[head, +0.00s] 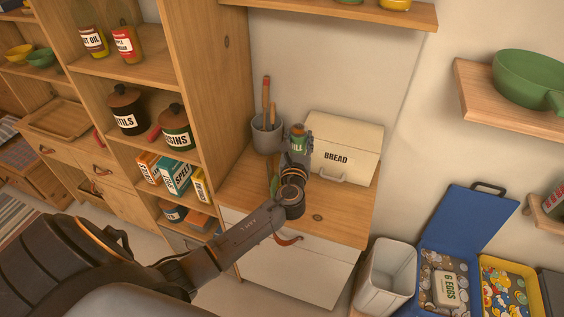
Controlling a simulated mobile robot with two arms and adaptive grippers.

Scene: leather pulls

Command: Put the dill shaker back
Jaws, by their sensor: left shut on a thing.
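The dill shaker (298,143) is a small jar with a green label, of which the letters "ILL" show, and a brownish top. My left gripper (299,152) is shut on it, in front of the bread box and above the wooden counter (338,221). The gripper hides the shaker's lower part, so I cannot tell whether it touches the counter. My right gripper is not in view.
A cream bread box (357,138) and a grey utensil pot (267,134) stand at the counter's back. Tall wooden shelves (215,75) with jars and boxes rise on the left. A pale bin (386,279) and a blue open case (467,222) are at lower right.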

